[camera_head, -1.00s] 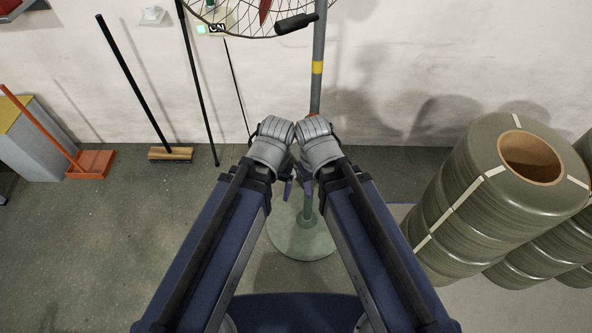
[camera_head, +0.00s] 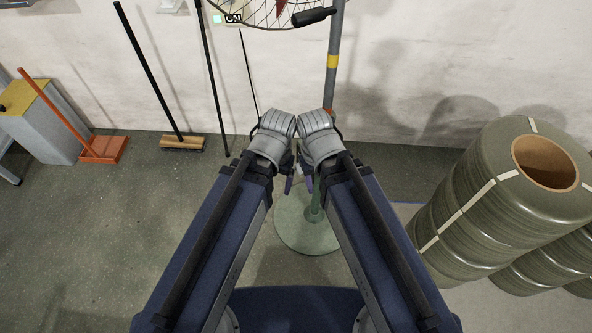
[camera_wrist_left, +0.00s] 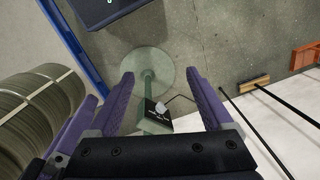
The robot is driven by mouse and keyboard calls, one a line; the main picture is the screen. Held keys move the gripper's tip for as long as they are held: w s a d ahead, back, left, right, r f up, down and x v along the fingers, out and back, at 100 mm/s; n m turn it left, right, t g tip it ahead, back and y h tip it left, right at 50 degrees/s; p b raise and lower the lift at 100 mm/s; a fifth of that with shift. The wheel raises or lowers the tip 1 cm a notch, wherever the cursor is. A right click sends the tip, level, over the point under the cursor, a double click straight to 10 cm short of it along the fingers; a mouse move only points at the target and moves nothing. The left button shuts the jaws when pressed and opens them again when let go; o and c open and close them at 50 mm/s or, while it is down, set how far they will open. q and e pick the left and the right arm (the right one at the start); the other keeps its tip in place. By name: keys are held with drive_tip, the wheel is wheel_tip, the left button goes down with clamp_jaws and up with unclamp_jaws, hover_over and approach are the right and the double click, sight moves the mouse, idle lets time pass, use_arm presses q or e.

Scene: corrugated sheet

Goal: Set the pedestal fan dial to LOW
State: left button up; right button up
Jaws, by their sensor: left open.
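The pedestal fan shows in the head view with its round green base (camera_head: 290,228), its grey pole (camera_head: 336,40) with a yellow band, and part of its wire cage (camera_head: 262,12) at the top edge. In the left wrist view a small dark panel with a pale dial (camera_wrist_left: 160,108) sits on the pole between my left gripper's fingers, apart from them. My left gripper (camera_wrist_left: 160,76) is open and empty. In the head view my left gripper (camera_head: 289,184) and right gripper (camera_head: 308,183) are side by side before the fan, mostly hidden by the wrists. The right jaws are unclear.
Large wrapped rolls (camera_head: 480,215) stand close on the right. A broom (camera_head: 182,143), an orange long-handled dustpan (camera_head: 104,149) and a grey box (camera_head: 42,135) are along the wall at left. The floor at front left is clear.

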use_arm(q)
drive_tip(key=shift+o, duration=0.3)
drive_tip(key=w+a+f+n+b, duration=0.1)
drive_tip(key=a+f+b, duration=0.1)
drive_tip(key=f+b, duration=1)
drive_tip(key=w+a+f+n+h+b, duration=0.1)
drive_tip(key=w+a+f+b, duration=0.1)
drive_tip(key=f+b, duration=1)
drive_tip(key=w+a+f+n+b, duration=0.1)
drive_tip(key=a+f+b, duration=0.2)
drive_tip(key=f+b, duration=0.8)
drive_tip(key=n+t+h+b, duration=0.9)
drive_tip(key=n+h+b, duration=0.7)
approach(297, 169)
drive_tip(key=d, duration=0.2)
drive_tip(key=shift+w+x, duration=0.15)
drive_tip(key=shift+x, duration=1.95)
drive_tip(key=shift+w+x, duration=0.15)
drive_tip(key=shift+x, duration=1.9)
drive_tip(key=shift+a+f, duration=0.15)
drive_tip(key=shift+f, duration=0.05)
drive_tip(key=shift+c, duration=0.4)
